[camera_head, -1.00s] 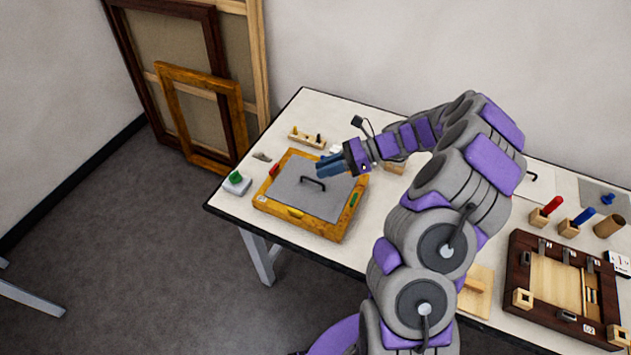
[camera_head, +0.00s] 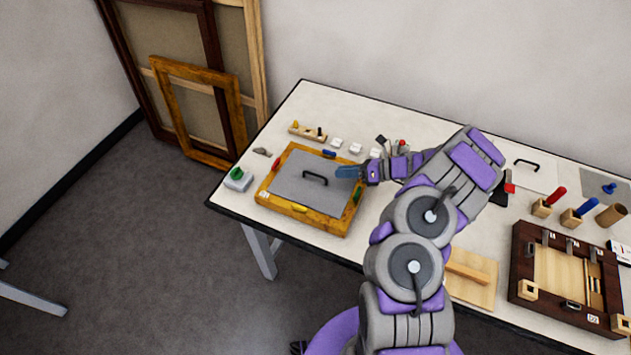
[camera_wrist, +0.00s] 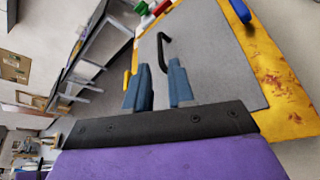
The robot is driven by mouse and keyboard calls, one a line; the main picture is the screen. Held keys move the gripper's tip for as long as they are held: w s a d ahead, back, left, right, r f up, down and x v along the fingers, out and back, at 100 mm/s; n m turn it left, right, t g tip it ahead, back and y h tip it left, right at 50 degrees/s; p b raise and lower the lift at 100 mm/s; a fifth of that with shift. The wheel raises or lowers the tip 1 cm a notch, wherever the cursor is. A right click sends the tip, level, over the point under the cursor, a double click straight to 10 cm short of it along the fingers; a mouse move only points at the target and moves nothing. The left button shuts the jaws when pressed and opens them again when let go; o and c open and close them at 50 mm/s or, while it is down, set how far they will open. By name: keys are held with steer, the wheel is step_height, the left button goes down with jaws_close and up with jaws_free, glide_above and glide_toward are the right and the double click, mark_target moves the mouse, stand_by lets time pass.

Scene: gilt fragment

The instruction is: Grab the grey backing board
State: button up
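The grey backing board (camera_head: 301,187) lies flat inside a gilt, orange-yellow frame (camera_head: 328,226) on the table's left part. A black handle (camera_head: 315,176) stands up from the middle of the board. In the wrist view the board (camera_wrist: 220,60) and its handle (camera_wrist: 162,48) show just beyond the fingers. My gripper (camera_head: 347,172) is over the right side of the board, to the right of the handle and apart from it. In the wrist view the two blue fingers (camera_wrist: 158,85) are spread with an empty gap between them, the handle beyond the gap.
Colored pieces sit on the frame's sides, including a green one (camera_head: 358,195) at the right. A green-topped block (camera_head: 238,179) stands left of the frame. A wooden peg rack (camera_head: 308,132) and small white blocks (camera_head: 337,143) lie behind it. A dark wooden case (camera_head: 525,262) is at the right.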

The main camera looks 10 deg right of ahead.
mark_target(320, 181)
steer(key=x, duration=0.4)
steer(key=shift+w+a, duration=0.1)
steer(key=shift+a, duration=0.15)
steer(key=x, duration=0.2)
steer(key=b+x, duration=0.1)
steer(key=x, duration=0.1)
steer(key=shift+f, duration=0.3)
steer(key=shift+w+a, duration=0.15)
steer(key=shift+a, duration=0.3)
steer(key=shift+c, duration=0.2)
steer(key=shift+d, duration=0.1)
jaws_close()
